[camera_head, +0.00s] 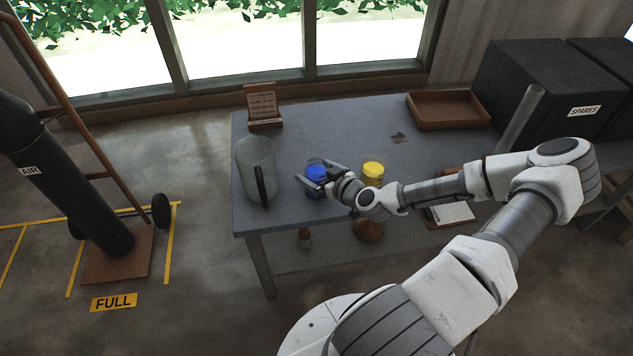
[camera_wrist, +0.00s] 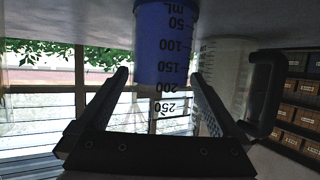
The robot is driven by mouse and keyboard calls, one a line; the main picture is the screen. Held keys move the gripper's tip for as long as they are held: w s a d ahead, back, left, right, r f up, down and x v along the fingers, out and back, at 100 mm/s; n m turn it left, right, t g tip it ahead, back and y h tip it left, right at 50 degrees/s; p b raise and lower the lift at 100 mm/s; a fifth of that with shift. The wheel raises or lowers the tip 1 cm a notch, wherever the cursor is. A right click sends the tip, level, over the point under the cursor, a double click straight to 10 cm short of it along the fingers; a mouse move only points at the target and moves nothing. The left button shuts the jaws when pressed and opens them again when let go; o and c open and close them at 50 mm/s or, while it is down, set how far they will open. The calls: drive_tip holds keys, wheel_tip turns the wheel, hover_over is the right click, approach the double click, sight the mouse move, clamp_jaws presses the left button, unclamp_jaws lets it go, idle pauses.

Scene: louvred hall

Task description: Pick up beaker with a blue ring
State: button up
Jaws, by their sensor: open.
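The blue beaker (camera_head: 315,170) stands on the grey table, right of a large clear jug (camera_head: 256,160) with a dark handle. In the wrist view, which is upside down, the beaker (camera_wrist: 165,45) shows a broad blue band and clear glass with black volume marks up to 250. My gripper (camera_head: 313,174) is open at the beaker, its fingers to either side of it in the picture. In the wrist view my gripper (camera_wrist: 160,76) frames the beaker; I cannot tell whether the fingers touch it. A yellow beaker (camera_head: 373,170) stands to the right, beside my wrist.
A card stand (camera_head: 263,105) and a brown tray (camera_head: 447,108) are on the table's far side. A black SPARES box (camera_head: 540,80) is at the right. A gas cylinder (camera_head: 62,175) stands left.

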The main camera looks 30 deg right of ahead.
drive_tip(key=c, duration=1.6)
